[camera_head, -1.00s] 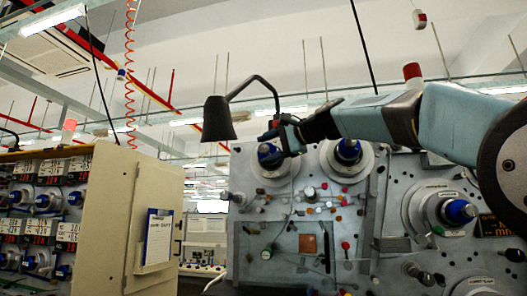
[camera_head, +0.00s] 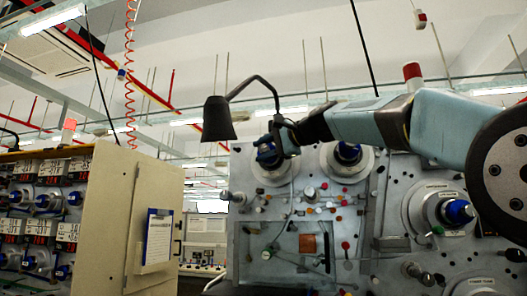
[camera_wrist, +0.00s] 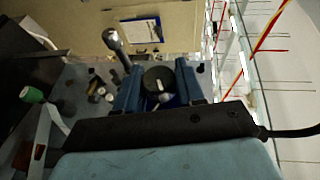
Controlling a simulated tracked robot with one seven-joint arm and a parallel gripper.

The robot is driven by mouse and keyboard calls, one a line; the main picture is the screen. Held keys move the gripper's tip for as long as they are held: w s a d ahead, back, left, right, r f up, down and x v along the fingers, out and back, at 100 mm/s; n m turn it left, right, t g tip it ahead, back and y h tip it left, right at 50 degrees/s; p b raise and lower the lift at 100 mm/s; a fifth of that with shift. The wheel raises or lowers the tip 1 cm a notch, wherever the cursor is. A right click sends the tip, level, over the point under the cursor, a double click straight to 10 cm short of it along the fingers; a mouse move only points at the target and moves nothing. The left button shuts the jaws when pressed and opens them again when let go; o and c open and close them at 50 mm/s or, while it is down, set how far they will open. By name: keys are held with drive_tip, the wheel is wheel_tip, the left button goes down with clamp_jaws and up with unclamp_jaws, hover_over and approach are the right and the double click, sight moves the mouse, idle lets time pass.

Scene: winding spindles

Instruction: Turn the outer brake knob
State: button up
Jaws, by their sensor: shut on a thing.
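A dark round knob with a white pointer mark (camera_wrist: 158,79) sits between my two blue fingers in the wrist view, and my gripper (camera_wrist: 157,84) is shut on it. Blue material shows just behind and below the knob. In the head view my gripper (camera_head: 272,145) is at the upper left spindle (camera_head: 268,174) of the grey machine panel (camera_head: 345,215). There the fingers and wrist cover much of the spindle's blue hub, and I cannot make out the knob.
A second blue-hubbed spindle (camera_head: 348,152) is just right of my gripper, and another (camera_head: 458,211) is farther right. A black lamp (camera_head: 218,120) hangs close to the left. Small pegs and knobs crowd the panel. A beige cabinet (camera_head: 120,215) stands left.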

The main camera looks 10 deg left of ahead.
drive_tip(key=shift+f, duration=0.15)
drive_tip(key=shift+c, duration=0.5)
drive_tip(key=shift+a+f+m+t+y, duration=0.1)
drive_tip(key=shift+m+t+y, duration=0.55)
drive_tip(key=shift+y, duration=0.75)
drive_tip(key=shift+t+y, duration=0.3)
drive_tip(key=shift+t, duration=0.15)
drive_tip(key=o, duration=0.9)
drive_tip(key=shift+o, duration=0.2)
